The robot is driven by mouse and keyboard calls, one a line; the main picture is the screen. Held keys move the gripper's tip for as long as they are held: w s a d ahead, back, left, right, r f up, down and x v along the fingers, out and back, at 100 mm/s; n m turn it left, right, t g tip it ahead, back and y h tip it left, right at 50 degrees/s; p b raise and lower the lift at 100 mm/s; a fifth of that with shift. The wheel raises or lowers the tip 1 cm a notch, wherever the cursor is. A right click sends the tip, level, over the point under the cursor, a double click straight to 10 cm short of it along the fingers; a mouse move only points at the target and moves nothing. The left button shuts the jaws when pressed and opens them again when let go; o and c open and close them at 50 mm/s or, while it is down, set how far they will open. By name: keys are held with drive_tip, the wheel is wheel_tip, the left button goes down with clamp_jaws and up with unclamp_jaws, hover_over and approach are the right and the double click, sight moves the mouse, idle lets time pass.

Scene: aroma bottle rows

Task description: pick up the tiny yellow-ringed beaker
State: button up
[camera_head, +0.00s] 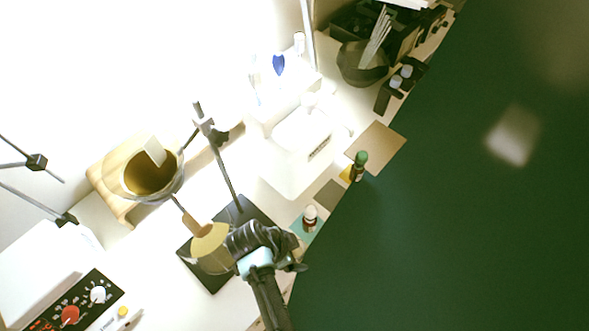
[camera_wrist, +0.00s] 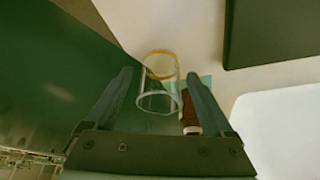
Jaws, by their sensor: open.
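The tiny yellow-ringed beaker (camera_wrist: 160,82) is a clear glass cylinder in the wrist view, with a yellow ring at its far end and a pale rim nearer the camera. My gripper (camera_wrist: 158,75) is open, with one finger on each side of the beaker in the picture. I cannot tell whether either finger touches it. In the head view my gripper (camera_head: 285,242) is over the table's front edge, left of a small brown bottle with a pale cap (camera_head: 310,217). I cannot make out the tiny beaker there; my gripper may hide it.
The brown bottle (camera_wrist: 189,112) is close beside the right finger in the wrist view. A green-capped bottle (camera_head: 360,165) stands farther along the edge. A white scale (camera_head: 296,165) lies behind.

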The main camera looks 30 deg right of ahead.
clamp_jaws()
drive_tip(key=shift+r, duration=0.15)
idle(0.4)
